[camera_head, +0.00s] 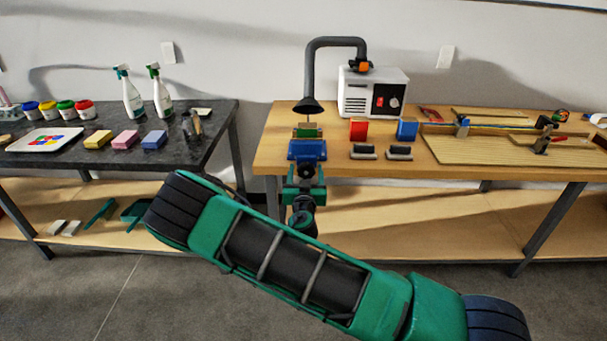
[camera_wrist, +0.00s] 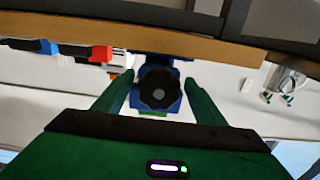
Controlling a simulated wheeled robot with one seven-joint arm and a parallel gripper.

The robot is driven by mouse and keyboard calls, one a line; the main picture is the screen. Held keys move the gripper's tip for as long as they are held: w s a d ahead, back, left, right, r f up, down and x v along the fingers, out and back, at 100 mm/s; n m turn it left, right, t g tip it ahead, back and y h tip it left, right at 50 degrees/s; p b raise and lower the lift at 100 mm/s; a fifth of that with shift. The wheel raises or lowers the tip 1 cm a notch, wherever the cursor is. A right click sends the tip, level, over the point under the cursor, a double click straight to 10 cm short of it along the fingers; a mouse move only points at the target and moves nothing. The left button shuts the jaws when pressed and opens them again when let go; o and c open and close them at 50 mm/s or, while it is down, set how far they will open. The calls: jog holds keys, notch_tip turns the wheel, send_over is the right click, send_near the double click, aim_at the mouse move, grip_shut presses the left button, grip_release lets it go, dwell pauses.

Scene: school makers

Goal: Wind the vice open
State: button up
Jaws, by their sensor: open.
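The blue vice (camera_head: 307,150) is fixed at the front edge of the wooden workbench. Its dark round handwheel (camera_wrist: 158,88) faces the wrist camera, with the blue vice body (camera_wrist: 160,60) behind it. A green piece (camera_head: 307,131) shows at the top of the vice; I cannot tell how far apart the jaws are. My gripper (camera_wrist: 159,80) is open, one green finger on each side of the handwheel, with gaps visible on both sides. In the head view, my gripper (camera_head: 304,188) is just in front of the vice, and my arm hides part of it.
On the workbench (camera_head: 280,165), a black fume hose (camera_head: 335,42) arches over the vice from a white extractor box (camera_head: 372,92). A red block (camera_head: 358,130) and a blue block (camera_head: 407,130) stand right of the vice. A dark table (camera_head: 190,150) stands left, across a gap.

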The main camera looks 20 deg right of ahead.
jog(key=shift+c, duration=0.6)
jog(key=c, duration=0.9)
jog(key=shift+a, duration=0.15)
jog(key=shift+n, duration=0.4)
